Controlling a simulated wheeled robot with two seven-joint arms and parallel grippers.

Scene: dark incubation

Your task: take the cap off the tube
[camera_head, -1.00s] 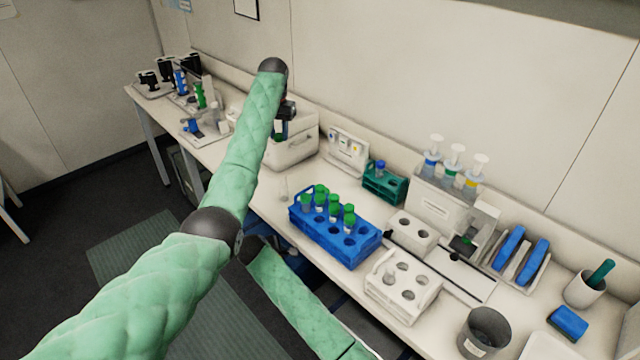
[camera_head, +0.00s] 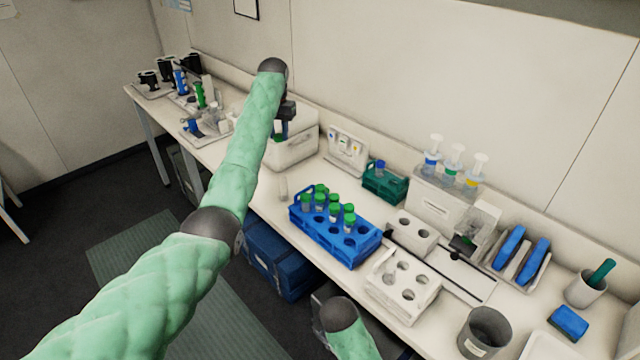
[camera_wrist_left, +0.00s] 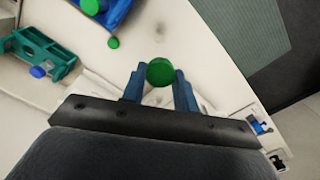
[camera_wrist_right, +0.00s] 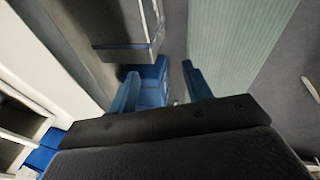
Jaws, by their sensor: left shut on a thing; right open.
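My left gripper (camera_head: 281,133) is over the back of the bench, in front of a white box. In the left wrist view its blue fingers are shut on a green cap (camera_wrist_left: 160,72). The cap hides what is under it, so I cannot tell whether a tube is attached. My right gripper (camera_wrist_right: 160,88) is open and empty, low in front of the bench. A blue rack (camera_head: 333,240) holds several green-capped tubes. A clear tube-like piece (camera_head: 283,187) stands on the bench left of the rack.
A white rack (camera_head: 402,290) and a teal rack (camera_head: 384,185) with a blue-capped item flank the blue rack. A white box (camera_head: 293,150) stands at the back. A blue crate (camera_head: 278,262) sits under the bench.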

